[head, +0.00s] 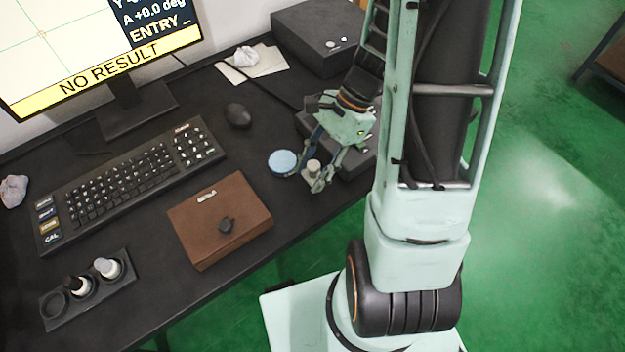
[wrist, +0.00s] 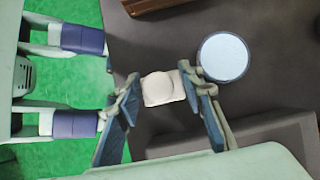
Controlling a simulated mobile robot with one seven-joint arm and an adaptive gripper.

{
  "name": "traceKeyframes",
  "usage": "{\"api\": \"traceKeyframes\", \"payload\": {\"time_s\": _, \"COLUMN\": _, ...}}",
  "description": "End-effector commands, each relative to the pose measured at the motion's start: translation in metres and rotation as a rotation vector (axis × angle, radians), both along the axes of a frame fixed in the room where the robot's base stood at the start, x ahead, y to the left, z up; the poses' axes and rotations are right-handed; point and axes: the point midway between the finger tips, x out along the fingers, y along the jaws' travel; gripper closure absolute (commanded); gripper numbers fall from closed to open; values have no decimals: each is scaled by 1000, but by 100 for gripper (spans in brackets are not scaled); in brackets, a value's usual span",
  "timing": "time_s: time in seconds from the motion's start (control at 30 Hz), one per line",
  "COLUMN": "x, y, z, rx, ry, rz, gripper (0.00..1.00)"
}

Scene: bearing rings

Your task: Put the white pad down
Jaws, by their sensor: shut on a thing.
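My gripper (head: 316,176) is at the right part of the dark desk, pointing down near the desk's front edge. It is shut on the white pad (wrist: 158,90), a small off-white piece with a rounded top, which sits between the two fingertips in the wrist view. In the head view the pad (head: 313,166) is partly hidden by the fingers. The pad is close to the desk top; I cannot tell whether it touches it. A round pale-blue disc (head: 283,163) with a dark rim lies just left of the gripper; it also shows in the wrist view (wrist: 223,56).
A brown case (head: 195,222) with a dark knob lies left of the gripper. A keyboard (head: 130,175), a mouse (head: 238,115), a bottle holder (head: 55,321) and a monitor (head: 105,45) stand farther left. A dark box (head: 325,40) stands behind. Bare desk lies between case and disc.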

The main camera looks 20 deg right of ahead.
Motion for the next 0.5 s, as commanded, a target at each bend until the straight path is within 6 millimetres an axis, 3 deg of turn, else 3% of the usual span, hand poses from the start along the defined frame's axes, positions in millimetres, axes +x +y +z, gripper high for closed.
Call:
{"api": "traceKeyframes", "payload": {"time_s": 0.2, "x": 0, "y": 0, "z": -30, "rx": 0, "ry": 0, "rz": 0, "gripper": 95}}
{"api": "traceKeyframes", "payload": {"time_s": 0.5, "x": 0, "y": 0, "z": -31, "rx": 0, "ry": 0, "rz": -1, "gripper": 95}}
